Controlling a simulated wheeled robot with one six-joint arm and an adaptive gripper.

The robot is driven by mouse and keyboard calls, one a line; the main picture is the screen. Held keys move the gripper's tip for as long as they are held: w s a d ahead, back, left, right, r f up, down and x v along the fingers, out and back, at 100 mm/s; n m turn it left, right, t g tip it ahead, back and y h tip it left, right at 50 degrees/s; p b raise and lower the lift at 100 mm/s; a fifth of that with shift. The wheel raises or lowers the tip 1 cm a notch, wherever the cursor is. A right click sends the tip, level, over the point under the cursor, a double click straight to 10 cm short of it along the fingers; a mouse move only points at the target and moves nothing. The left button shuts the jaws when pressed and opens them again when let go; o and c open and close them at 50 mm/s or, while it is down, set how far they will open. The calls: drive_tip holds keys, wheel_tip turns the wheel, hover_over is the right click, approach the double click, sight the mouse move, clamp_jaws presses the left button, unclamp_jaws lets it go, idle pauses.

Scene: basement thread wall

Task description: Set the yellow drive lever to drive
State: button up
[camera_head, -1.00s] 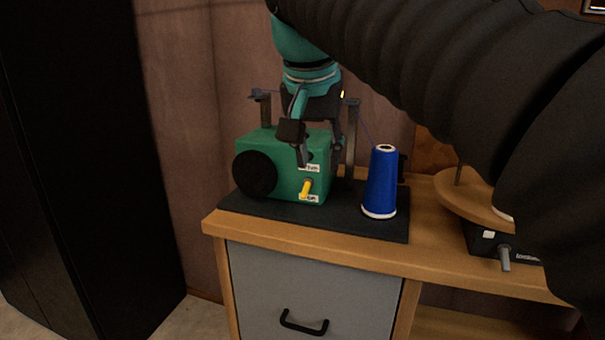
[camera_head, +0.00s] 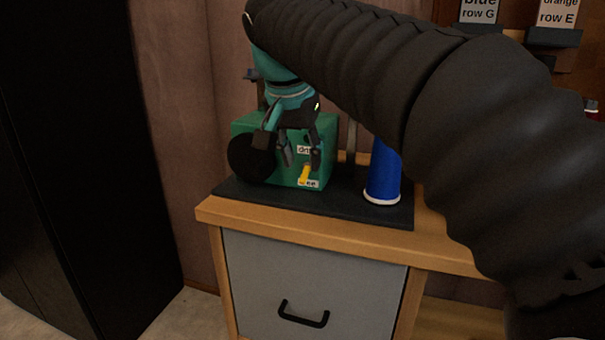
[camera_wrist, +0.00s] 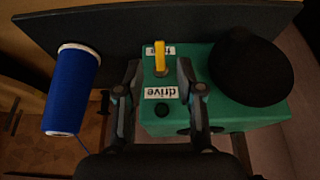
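The yellow drive lever (camera_head: 304,174) is on the front of a green box (camera_head: 246,125), angled down toward the lower label. It also shows in the wrist view (camera_wrist: 160,56), pointing away from the "drive" label (camera_wrist: 163,92). My gripper (camera_head: 300,163) is in front of the box, around the height of the upper label. In the wrist view my gripper (camera_wrist: 158,68) is open, its two fingers apart on either side of the lever and the "drive" label. I cannot tell whether a finger touches the box. The lower label is partly hidden by the lever.
A blue thread cone (camera_head: 383,175) stands right of the box on a dark base plate (camera_head: 350,205). A black round wheel (camera_head: 250,158) is on the box's left. Below is a grey drawer (camera_head: 310,270) with a black handle. A dark cabinet (camera_head: 80,150) stands at left.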

sight(304, 174)
drive_tip(key=shift+x, duration=1.65)
clamp_jaws()
